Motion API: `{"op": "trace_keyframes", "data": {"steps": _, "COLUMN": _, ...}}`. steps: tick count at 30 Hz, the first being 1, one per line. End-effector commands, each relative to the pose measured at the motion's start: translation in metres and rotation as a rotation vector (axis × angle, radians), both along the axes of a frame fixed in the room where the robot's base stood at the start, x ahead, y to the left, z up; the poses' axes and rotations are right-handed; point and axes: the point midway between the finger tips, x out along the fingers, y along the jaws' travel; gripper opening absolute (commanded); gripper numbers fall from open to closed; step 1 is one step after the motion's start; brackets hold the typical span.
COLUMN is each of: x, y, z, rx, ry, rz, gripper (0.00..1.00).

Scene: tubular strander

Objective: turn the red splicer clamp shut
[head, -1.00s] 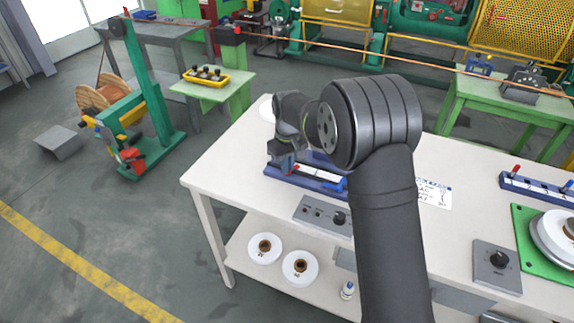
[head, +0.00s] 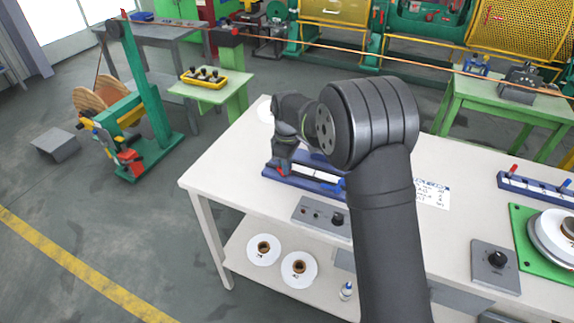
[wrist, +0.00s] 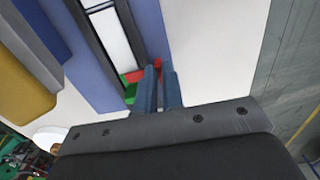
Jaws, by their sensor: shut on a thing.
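The blue splicer (head: 318,184) lies on the white bench, with a pale strip along its middle. The red splicer clamp (head: 284,168) is at its left end in the head view. My gripper (head: 283,163) reaches down onto it there. In the wrist view, my gripper's two blue fingers (wrist: 160,72) are shut on the red clamp (wrist: 158,63), of which only a little shows between and beyond them. A red patch and a green patch (wrist: 130,93) lie just left of the fingers. My wrist and fingers hide most of the clamp.
A grey control box (head: 321,215) with a black knob stands in front of the splicer. A printed sheet (head: 432,192) lies to the right, beyond my arm. A blue rack (head: 536,188) is farther right.

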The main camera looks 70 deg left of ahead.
Motion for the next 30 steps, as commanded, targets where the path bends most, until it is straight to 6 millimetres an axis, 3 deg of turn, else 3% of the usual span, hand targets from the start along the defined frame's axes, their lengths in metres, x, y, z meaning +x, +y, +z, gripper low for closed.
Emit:
{"op": "trace_keyframes", "data": {"steps": 10, "x": 0.000, "y": 0.000, "z": 0.000, "rx": 0.001, "ry": -0.001, "rz": 0.004, "gripper": 0.00}}
{"op": "trace_keyframes", "data": {"steps": 14, "x": 0.000, "y": 0.000, "z": 0.000, "rx": 0.001, "ry": -0.001, "rz": 0.004, "gripper": 0.29}}
{"op": "trace_keyframes", "data": {"steps": 24, "x": 0.000, "y": 0.000, "z": 0.003, "rx": 0.001, "ry": 0.000, "rz": 0.003, "gripper": 0.29}}
{"op": "trace_keyframes", "data": {"steps": 30, "x": 0.000, "y": 0.001, "z": 0.031, "rx": 0.004, "ry": -0.001, "rz": 0.003, "gripper": 0.29}}
